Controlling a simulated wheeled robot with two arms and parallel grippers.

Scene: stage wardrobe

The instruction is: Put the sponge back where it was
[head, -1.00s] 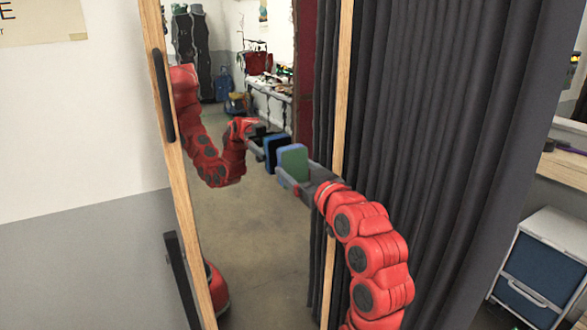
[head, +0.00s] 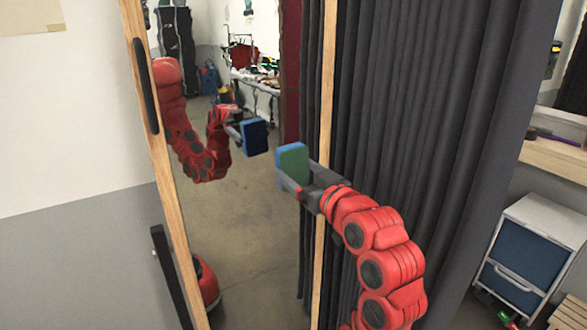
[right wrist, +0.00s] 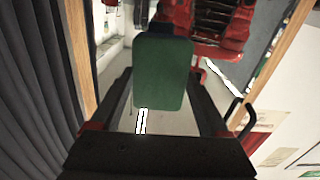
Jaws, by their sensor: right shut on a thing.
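The sponge (head: 292,163) is a block with a green face and a blue side. My right gripper (head: 296,184) is shut on it and holds it upright in the air, in front of a tall mirror (head: 245,240). In the right wrist view the sponge's green face (right wrist: 162,72) sits between the fingers (right wrist: 165,108). The mirror reflects my red arm and the sponge's blue side, with a gap between sponge and reflection. My left gripper is not in view. I cannot tell where the sponge was before.
The mirror has a wooden frame (head: 167,165) with dark handles on its left side. A dark grey curtain (head: 420,120) hangs behind my right arm. At right are a white drawer unit (head: 530,260) with blue fronts and a wooden counter (head: 555,160). The room beyond is reflection.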

